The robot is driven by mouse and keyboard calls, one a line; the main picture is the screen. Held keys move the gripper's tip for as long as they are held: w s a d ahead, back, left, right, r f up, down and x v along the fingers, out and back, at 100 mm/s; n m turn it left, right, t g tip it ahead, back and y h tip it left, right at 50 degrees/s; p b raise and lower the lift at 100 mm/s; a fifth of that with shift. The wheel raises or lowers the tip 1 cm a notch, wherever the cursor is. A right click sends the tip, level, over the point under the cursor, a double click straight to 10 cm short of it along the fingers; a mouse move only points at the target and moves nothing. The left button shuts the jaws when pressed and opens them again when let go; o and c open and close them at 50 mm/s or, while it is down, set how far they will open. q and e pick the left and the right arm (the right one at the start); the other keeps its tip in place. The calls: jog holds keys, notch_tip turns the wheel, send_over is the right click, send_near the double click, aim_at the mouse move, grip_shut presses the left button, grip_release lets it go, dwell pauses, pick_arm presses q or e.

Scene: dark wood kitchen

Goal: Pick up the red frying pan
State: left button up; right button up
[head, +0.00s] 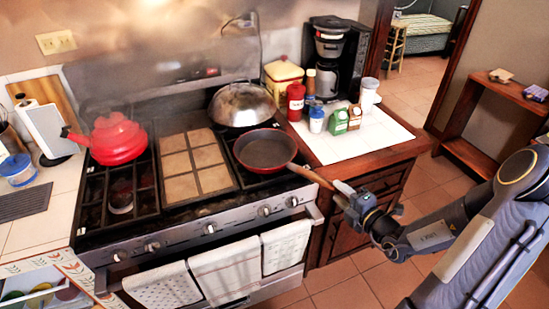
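The red frying pan (265,149) has a dark inside and a red rim. It is at the front right of the stove, and its brown handle (310,176) points right and toward me, past the stove's front edge. My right gripper (341,195) is at the free end of the handle, its fingertips beside or around it. The view is too small to tell whether the fingers touch or close on the handle. My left gripper is not in view.
A domed metal pan (242,104) is right behind the frying pan. A red kettle (117,139) is on the stove's left. Jars and small cartons (339,121) stand on the right counter (350,147). Towels (225,270) hang on the oven front. Floor (350,285) is open at right.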

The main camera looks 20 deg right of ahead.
aim_at(320, 176)
jog(key=p+x, duration=0.1)
jog(key=x, duration=0.6)
grip_shut()
jog(key=shift+r, duration=0.15)
dwell(0.3)
